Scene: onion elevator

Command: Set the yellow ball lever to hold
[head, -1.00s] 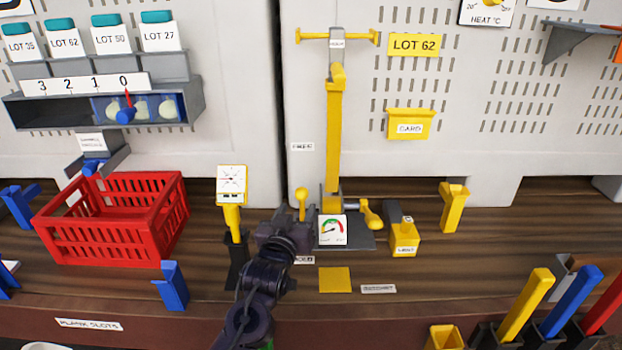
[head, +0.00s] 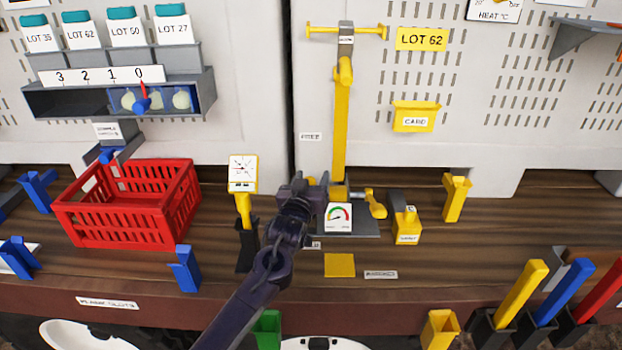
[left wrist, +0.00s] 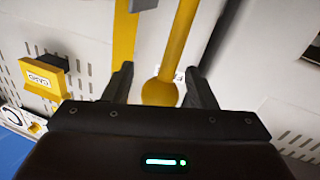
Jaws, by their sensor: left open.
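The yellow ball lever shows in the left wrist view as a yellow ball (left wrist: 160,92) on a yellow rod. My left gripper (left wrist: 163,78) is open, with one finger on each side of the ball; I cannot tell whether either touches it. In the head view my left gripper (head: 309,188) is at the lever, left of the yellow post (head: 341,130), and hides most or all of the lever. A FREE label (head: 311,136) is above the gripper. A small label (head: 313,245) below it is partly covered. My right gripper is not in view.
A gauge card (head: 338,216) and a yellow crank handle (head: 376,205) are just right of the gripper. A dial sign (head: 243,173) on a yellow stand is close on the left. A red crate (head: 130,215) stands further left. A yellow square (head: 339,265) lies in front.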

